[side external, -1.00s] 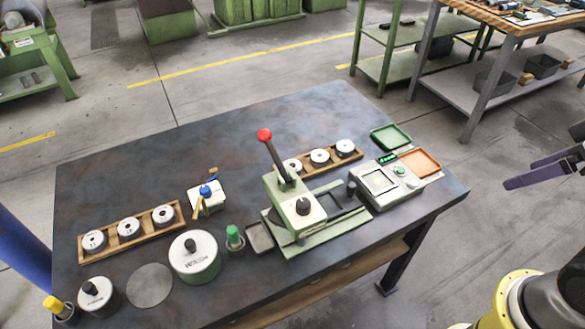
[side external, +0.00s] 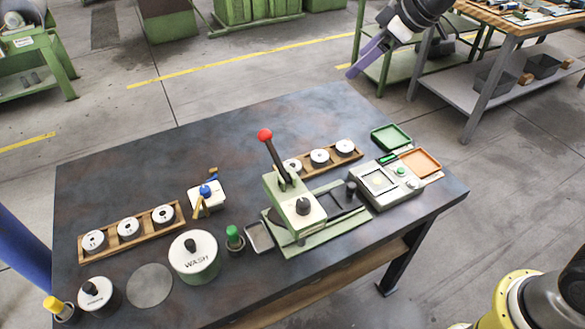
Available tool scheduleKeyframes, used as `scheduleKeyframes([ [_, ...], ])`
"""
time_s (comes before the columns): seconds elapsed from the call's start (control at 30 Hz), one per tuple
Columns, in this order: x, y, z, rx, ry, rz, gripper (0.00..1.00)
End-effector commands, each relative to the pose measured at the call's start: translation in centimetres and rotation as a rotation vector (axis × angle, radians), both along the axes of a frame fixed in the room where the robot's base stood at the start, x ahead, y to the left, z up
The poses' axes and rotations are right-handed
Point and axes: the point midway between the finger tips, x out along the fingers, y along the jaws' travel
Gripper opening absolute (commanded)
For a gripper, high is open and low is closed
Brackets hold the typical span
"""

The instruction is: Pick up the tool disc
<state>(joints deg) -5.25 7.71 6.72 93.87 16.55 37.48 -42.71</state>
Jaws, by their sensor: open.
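Several round metal-and-white discs with dark centres sit in two wooden racks. The left rack (side external: 132,235) holds three discs, among them a middle disc (side external: 128,228). The back rack (side external: 355,156) also holds three, among them a disc (side external: 320,156); its leftmost disc is partly hidden by the press. A flat plain grey disc (side external: 150,285) lies on the table at the front left. I cannot tell which one is the tool disc. My gripper (side external: 367,58), with purple fingers, is open and empty at the top, well away from all discs.
A green press (side external: 290,205) with a tall red-knobbed lever (side external: 265,135) stands mid-table. A scale (side external: 385,182), green tray (side external: 391,138) and orange tray (side external: 420,162) are right. A WASH pot (side external: 194,256) and small valve fixture (side external: 206,196) stand left. The table's back left is clear.

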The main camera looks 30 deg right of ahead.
Motion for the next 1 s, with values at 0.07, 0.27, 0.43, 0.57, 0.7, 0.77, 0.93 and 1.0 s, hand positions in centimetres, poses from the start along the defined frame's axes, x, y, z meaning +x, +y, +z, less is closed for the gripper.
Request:
scheduleKeyframes([
  [0.07, 3.0, 1.3, -3.5, -0.002, 0.036, 0.029, 0.84],
  [0.27, 7.6, 3.9, -12.5, 0.001, 0.133, 0.064, 0.84],
  [0.43, 8.1, 5.2, -19.1, -0.005, 0.229, 0.078, 0.84],
  [0.57, 7.6, 5.6, -21.9, -0.011, 0.273, 0.085, 0.84],
  [0.7, 7.8, 6.2, -23.5, -0.012, 0.282, 0.089, 0.84],
  [0.77, 8.1, 6.4, -24.5, -0.012, 0.282, 0.088, 0.84],
  [0.93, 9.0, 7.2, -27.5, -0.013, 0.281, 0.088, 0.84],
  [1.0, 9.3, 7.5, -28.5, -0.013, 0.282, 0.089, 0.84],
])
